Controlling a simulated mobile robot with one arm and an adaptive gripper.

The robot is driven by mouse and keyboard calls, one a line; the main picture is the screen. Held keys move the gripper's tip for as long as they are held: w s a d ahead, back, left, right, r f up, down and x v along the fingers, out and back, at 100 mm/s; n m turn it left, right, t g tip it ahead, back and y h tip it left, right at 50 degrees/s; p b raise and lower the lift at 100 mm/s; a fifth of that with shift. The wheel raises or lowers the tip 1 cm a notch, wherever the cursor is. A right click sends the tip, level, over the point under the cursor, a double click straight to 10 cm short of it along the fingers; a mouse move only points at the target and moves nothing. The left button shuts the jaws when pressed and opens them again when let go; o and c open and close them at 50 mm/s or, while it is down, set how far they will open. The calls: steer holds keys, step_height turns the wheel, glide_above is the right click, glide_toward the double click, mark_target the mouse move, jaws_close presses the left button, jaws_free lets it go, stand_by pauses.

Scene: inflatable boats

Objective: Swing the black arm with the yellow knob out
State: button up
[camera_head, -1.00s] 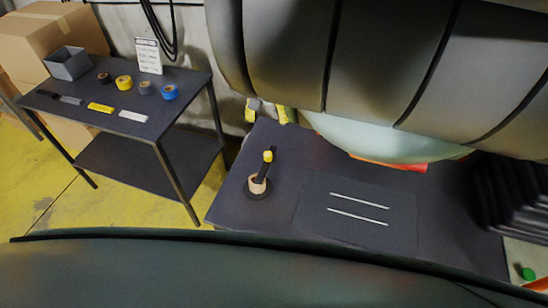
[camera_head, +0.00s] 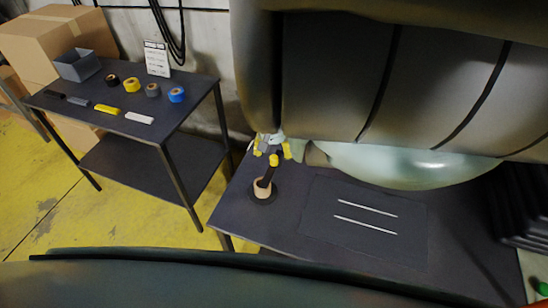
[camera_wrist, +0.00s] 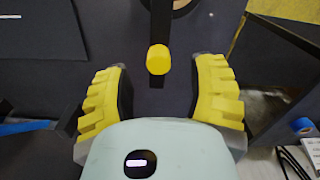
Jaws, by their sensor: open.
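The black arm (camera_head: 267,177) stands on a round base with a wooden collar (camera_head: 262,187), near the left end of the low dark table. Its yellow knob (camera_head: 273,160) is at the upper end. My gripper (camera_head: 272,151) is open at the knob, on its far side in the head view. In the wrist view the knob (camera_wrist: 158,59) sits between the spread yellow fingers of my gripper (camera_wrist: 159,70), with a gap on each side. Part of the black arm (camera_wrist: 158,28) shows beyond the knob. Whether the fingertips are level with the knob is unclear.
A dark mat (camera_head: 330,230) with two white strips (camera_head: 365,217) lies right of the arm. A side table (camera_head: 190,85) at left holds tape rolls, small bars, a grey bin (camera_head: 77,65) and a sign. Dark stacked items (camera_head: 525,215) stand at far right.

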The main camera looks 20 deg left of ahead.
mark_target(274, 157)
steer(key=shift+f, duration=1.6)
steer(key=shift+d, duration=0.1)
steer(key=shift+c, duration=0.2)
jaws_close()
